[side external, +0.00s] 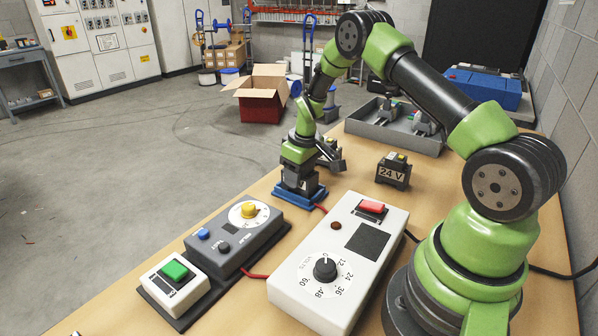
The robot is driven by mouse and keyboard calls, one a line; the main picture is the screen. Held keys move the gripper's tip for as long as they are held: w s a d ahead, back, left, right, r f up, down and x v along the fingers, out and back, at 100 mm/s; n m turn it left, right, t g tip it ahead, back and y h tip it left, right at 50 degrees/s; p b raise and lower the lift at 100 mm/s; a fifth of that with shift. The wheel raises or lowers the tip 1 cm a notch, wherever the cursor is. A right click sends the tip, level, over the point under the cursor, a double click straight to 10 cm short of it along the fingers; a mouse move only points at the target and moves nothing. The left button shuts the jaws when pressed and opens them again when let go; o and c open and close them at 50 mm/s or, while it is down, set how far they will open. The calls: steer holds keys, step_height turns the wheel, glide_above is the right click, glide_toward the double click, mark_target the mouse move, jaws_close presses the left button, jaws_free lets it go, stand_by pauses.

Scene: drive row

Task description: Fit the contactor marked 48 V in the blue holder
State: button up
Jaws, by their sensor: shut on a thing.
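The blue holder (299,191) sits on the wooden table left of centre, with a red lead beside it. My gripper (299,172) points down right over the holder and is shut on a dark block, mostly hidden by the fingers. No marking on this block is readable, so I cannot tell whether it is the 48 V contactor. The block is at or just above the holder; I cannot tell whether it is seated. A dark contactor marked 24 V (393,172) stands upright on the table to the right, apart from my gripper.
A white supply box (338,262) with a voltage dial and red switch stands in front. A grey control box (236,236) and a green-button box (175,283) stand left. A grey tray (408,139) holding other parts and a blue case (482,87) are behind.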

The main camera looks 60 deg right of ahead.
steer(key=shift+f, duration=0.1)
steer(key=o, duration=1.2)
steer(key=r, duration=0.3)
steer(key=s+r, duration=0.1)
steer(key=r, duration=0.5)
steer(key=shift+s+r, duration=0.25)
steer(key=shift+r, duration=0.15)
steer(key=s+a+r+m+t, duration=0.1)
steer(key=s+a+r, duration=0.2)
steer(key=a+r, duration=0.3)
steer(key=s+a+r+m+t, duration=0.1)
steer(key=s+a+r+t, duration=0.2)
steer(key=r, duration=0.5)
steer(key=s+a+r+m+y, duration=0.1)
steer(key=s+a+r, duration=0.1)
steer(key=s+a, duration=0.2)
steer(key=s+a+r+m+t+y, duration=0.1)
steer(key=s+a, duration=0.3)
steer(key=s, duration=0.7)
steer(key=shift+a+r, duration=0.4)
steer(key=shift+r, duration=0.1)
